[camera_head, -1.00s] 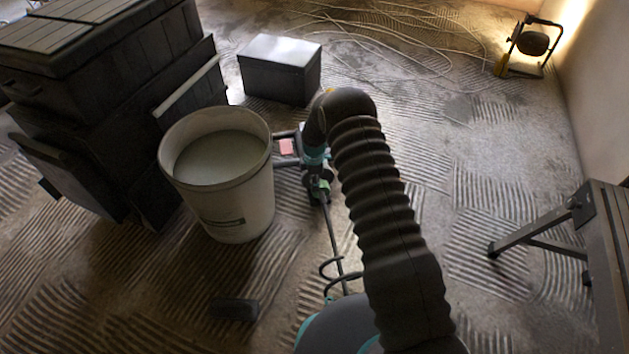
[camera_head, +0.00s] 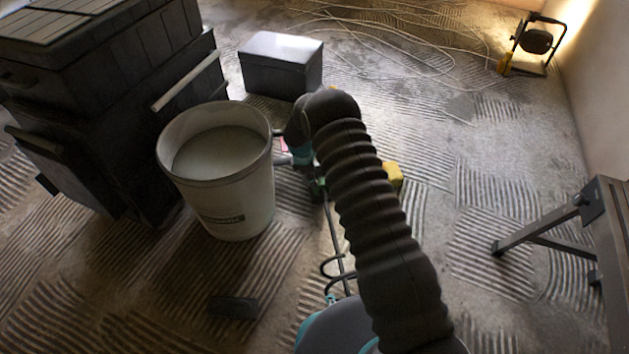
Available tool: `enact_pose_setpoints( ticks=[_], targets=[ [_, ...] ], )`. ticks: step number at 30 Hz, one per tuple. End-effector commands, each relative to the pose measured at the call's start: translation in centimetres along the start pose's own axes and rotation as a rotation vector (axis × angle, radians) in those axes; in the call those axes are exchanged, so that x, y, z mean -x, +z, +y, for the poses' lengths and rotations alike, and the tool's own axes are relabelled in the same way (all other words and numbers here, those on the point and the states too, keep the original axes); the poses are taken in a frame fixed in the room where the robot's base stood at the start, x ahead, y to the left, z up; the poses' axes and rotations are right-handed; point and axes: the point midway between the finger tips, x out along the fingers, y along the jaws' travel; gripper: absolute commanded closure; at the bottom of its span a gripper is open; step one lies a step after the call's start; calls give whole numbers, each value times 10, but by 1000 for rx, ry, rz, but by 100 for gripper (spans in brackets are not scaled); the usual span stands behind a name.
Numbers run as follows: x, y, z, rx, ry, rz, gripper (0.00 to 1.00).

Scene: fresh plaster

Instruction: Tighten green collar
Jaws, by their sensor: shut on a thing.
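The green collar (camera_head: 319,184) shows as a small green patch at the top of a thin dark rod (camera_head: 334,240), just left of my ribbed arm. My gripper (camera_head: 316,177) is at the collar, below the teal band of my wrist, and is shut on it. My arm hides most of the fingers and the right side of the collar. A small pink part (camera_head: 283,145) shows between the bucket and my wrist. A yellow block (camera_head: 393,177) sticks out on the right of my arm; what it joins is hidden.
A white bucket (camera_head: 222,215) of pale liquid stands close left. Dark stacked cases (camera_head: 100,120) are at the left, a grey box (camera_head: 281,70) behind. A trestle (camera_head: 540,225) stands right, a lamp (camera_head: 533,42) far right. Loose cable lies behind. A dark block (camera_head: 233,307) lies in front.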

Motion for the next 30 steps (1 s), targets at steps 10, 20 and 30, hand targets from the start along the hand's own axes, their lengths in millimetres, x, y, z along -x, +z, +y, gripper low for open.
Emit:
enact_pose_setpoints(
  ticks=[10, 20, 30],
  targets=[
    [-2, -3, -2, -1, -1, -50, 100],
    [-2, -3, -1, -2, -1, -49, 56],
    [6, -2, 0, -3, 2, -48, 56]
  ],
)
